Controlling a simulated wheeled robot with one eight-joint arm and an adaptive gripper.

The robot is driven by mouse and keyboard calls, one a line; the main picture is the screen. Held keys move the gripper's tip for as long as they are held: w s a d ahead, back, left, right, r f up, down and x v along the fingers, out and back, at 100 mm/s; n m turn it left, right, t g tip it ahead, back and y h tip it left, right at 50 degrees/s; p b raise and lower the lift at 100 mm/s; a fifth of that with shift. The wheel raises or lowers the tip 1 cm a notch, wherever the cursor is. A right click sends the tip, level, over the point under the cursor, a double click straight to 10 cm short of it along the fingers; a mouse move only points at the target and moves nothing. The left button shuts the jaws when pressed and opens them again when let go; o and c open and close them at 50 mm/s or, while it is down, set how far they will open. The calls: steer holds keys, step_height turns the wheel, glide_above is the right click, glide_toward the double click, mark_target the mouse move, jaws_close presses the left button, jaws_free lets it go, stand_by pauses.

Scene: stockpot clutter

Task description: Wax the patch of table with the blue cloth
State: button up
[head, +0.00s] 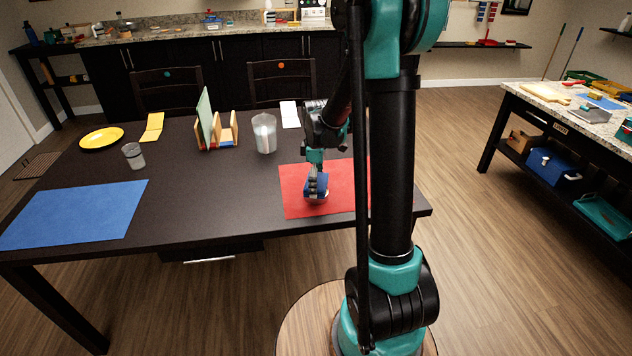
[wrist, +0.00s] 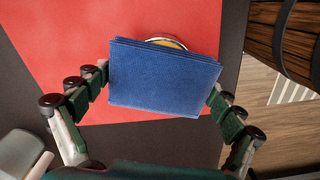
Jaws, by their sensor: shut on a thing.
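My gripper (head: 317,180) is shut on the folded blue cloth (head: 322,186). The cloth also shows in the wrist view (wrist: 163,78), held flat between the two fingers. The gripper points down over the red mat (head: 290,187) on the dark table, near its front edge. A round tin (wrist: 167,42) with a pale rim and yellowish contents sits just beyond the cloth and is mostly hidden by it. I cannot tell whether the cloth touches the tin. No separate patch stands out on the visible table.
A translucent tumbler (head: 264,134) and a wooden rack (head: 220,134) stand behind the gripper. A small glass (head: 134,156), a yellow plate (head: 102,138) and a blue mat (head: 75,213) lie farther left. The table between the blue and red mats is clear.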

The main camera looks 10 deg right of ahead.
steer(key=shift+f, duration=0.55)
stand_by(1.9)
steer(key=shift+r, duration=3.5)
